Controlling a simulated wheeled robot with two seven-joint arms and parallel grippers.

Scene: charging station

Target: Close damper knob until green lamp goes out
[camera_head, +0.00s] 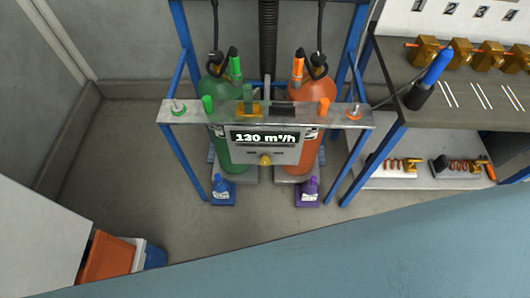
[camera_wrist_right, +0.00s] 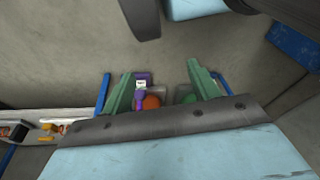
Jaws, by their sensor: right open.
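The station's display box (camera_head: 265,148) reads 130 m³/h and hangs in the middle of a blue frame, before a green cylinder and an orange cylinder. A yellow knob (camera_head: 265,160) sits at the lower edge of the box; I cannot tell if it is the damper knob. I cannot make out a lit green lamp. My right gripper (camera_wrist_right: 163,85) shows in the right wrist view with its green fingers wide apart and empty, well away from the station. My left gripper is in neither view.
The green cylinder (camera_head: 229,160) and orange cylinder (camera_head: 302,155) stand behind a metal crossbar (camera_head: 193,115). A workbench (camera_head: 460,103) is at the right, an orange bin (camera_head: 108,258) at lower left.

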